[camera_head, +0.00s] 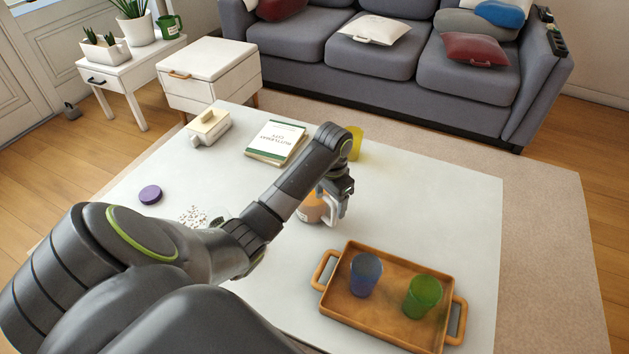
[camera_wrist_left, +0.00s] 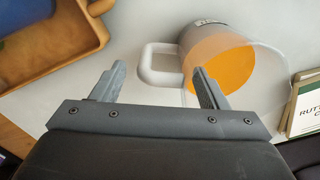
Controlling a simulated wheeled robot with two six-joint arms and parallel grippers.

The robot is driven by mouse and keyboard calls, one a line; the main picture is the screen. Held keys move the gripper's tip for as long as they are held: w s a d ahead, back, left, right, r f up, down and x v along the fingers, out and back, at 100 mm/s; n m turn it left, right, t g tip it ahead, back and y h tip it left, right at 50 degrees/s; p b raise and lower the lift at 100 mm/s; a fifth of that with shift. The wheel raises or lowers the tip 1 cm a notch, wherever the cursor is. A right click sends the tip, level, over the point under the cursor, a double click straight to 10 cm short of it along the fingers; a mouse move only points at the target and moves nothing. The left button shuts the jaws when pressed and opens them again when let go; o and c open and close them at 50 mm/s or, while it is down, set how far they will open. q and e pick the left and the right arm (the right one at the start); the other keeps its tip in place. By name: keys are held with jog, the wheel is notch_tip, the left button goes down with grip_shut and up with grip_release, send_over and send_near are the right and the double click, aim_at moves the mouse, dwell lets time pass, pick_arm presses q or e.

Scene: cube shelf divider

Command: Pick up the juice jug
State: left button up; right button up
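The juice jug (camera_head: 313,208) stands on the white table, a clear jug with orange juice and a pale handle. My left gripper (camera_head: 340,196) is at its handle side and hides part of it. In the left wrist view, the jug (camera_wrist_left: 232,62) is at the upper right, seen from above. Its white handle (camera_wrist_left: 146,66) appears between the two spread fingers of my left gripper (camera_wrist_left: 158,75). The gripper is open. I cannot tell whether either finger touches the handle or jug. My right gripper is not in view.
A wooden tray (camera_head: 345,318) with a blue cup (camera_head: 365,274) and a green cup (camera_head: 422,296) is close in front of the jug. A yellow cup (camera_head: 355,142) and a book (camera_head: 275,142) are behind. A butter dish (camera_head: 209,127) and purple lid (camera_head: 150,194) lie left. The table's right side is clear.

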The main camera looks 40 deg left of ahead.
pick_arm(q)
jog(key=c, duration=1)
jog(key=shift+r, duration=0.15)
